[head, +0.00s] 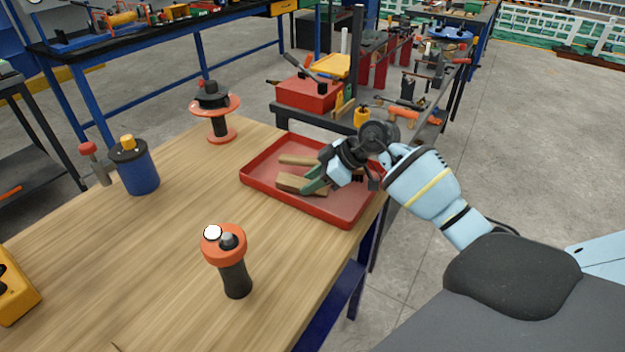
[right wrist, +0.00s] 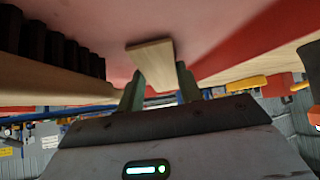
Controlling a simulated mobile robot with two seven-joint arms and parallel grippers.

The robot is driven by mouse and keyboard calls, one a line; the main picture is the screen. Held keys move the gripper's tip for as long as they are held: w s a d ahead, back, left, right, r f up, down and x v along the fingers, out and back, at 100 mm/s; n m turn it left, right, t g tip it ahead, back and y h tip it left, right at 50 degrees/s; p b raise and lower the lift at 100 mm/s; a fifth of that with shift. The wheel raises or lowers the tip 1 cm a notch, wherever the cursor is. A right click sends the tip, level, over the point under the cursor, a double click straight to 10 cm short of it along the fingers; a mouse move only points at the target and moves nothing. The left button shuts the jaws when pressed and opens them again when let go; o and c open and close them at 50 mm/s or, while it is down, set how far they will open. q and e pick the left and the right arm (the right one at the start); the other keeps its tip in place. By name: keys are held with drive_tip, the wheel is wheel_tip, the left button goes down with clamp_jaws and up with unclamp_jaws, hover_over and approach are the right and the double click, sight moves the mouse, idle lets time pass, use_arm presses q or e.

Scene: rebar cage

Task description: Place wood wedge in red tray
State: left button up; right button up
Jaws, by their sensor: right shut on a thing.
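The red tray (head: 345,207) lies on the wooden table near its right edge. My right gripper (head: 315,180) reaches into the tray from the right, its green fingers low over the floor. It is shut on a light wood wedge (head: 290,182). In the right wrist view the wedge (right wrist: 152,62) sticks out between the two fingers (right wrist: 158,92), over the red tray surface. I cannot tell whether the wedge touches the tray floor. A second wood piece (head: 298,160) lies in the tray, behind the held one. My left gripper is not in view.
On the table stand an orange-and-black handled tool (head: 232,262), a red-flanged spool (head: 215,112), a blue canister (head: 135,168) and a yellow item (head: 14,290). A cluttered tool bench with a red box (head: 308,92) stands behind the tray. The table's middle is clear.

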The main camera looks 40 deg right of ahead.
drive_tip(key=shift+f, duration=0.15)
drive_tip(key=o, duration=0.7)
drive_tip(key=v, duration=1.2)
drive_tip(key=shift+p, duration=0.35)
